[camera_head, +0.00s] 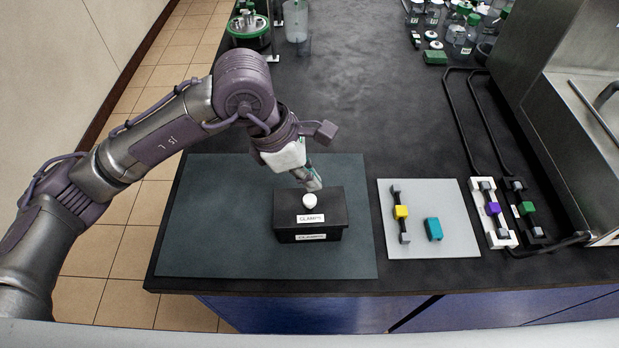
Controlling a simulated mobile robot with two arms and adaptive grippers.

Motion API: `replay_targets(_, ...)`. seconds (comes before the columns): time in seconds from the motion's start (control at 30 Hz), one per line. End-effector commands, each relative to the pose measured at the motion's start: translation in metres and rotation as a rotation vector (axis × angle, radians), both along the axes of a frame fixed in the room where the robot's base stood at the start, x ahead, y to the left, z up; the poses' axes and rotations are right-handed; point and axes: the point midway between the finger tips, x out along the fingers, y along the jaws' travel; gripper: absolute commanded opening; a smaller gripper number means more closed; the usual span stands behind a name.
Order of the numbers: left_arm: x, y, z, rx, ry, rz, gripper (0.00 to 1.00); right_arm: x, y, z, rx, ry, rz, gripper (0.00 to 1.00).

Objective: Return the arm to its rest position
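My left arm comes in from the left and bends down over the dark mat. Its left gripper (312,184) is just behind the black box labelled "CLAMPS" (325,234), close above its back edge. The fingers point down and are small and partly overlapped, so I cannot tell whether they are open or shut or whether they touch the box. The box has a white round knob (309,200) on its lid, and the lid looks closed. My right gripper is not in view.
The box stands on a dark green mat (215,235). To its right, a light grey plate (455,240) holds a yellow-centred clamp (401,212) and a teal block (433,229). Purple (492,209) and green (526,208) clamps sit by black tubing. Bottles stand at the back. The middle counter is clear.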

Motion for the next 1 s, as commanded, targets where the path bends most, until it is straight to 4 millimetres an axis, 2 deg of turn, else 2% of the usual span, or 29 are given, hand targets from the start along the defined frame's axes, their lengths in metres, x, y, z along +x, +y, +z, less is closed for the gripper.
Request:
replay_targets(0.5, 0.000, 0.000, 0.031, 0.000, -0.001, -0.001, 0.00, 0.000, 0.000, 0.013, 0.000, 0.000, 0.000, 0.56)
replay_targets(1.0, 0.000, 0.000, 0.031, 0.000, -0.001, 0.000, 0.00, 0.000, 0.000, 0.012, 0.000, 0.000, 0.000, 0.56)
